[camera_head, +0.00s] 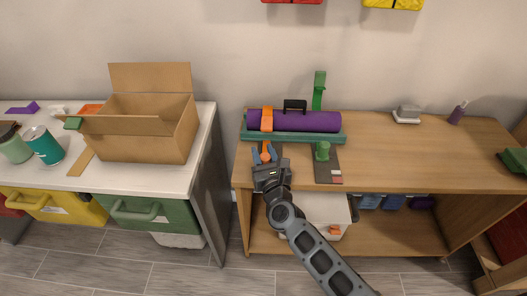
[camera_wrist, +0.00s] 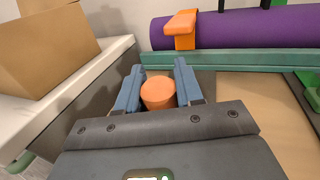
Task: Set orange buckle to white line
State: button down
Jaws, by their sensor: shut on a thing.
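My gripper (camera_head: 265,157) is shut on an orange round-topped knob (camera_wrist: 158,92), which stands between its two blue fingers in the wrist view. The knob's lower part is hidden by my gripper. An orange band (camera_head: 267,119) wraps the left part of a purple roll (camera_head: 308,121) just behind the knob, and it also shows in the wrist view (camera_wrist: 182,29). I cannot tell whether the knob or the band is the buckle. The roll lies in a long green tray (camera_head: 300,137). I cannot make out a white line for certain.
A green knob (camera_head: 322,150) stands on a grey plate (camera_head: 328,174) to the right of my gripper. A green upright post (camera_head: 319,90) rises behind the roll. An open cardboard box (camera_head: 145,135) sits on the white counter at left.

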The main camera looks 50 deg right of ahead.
jog(key=c, duration=0.8)
grip_release()
jog(key=b+v, duration=0.1)
jog(key=v, duration=0.6)
jog(key=shift+s+a, duration=0.25)
jog(key=shift+s, duration=0.1)
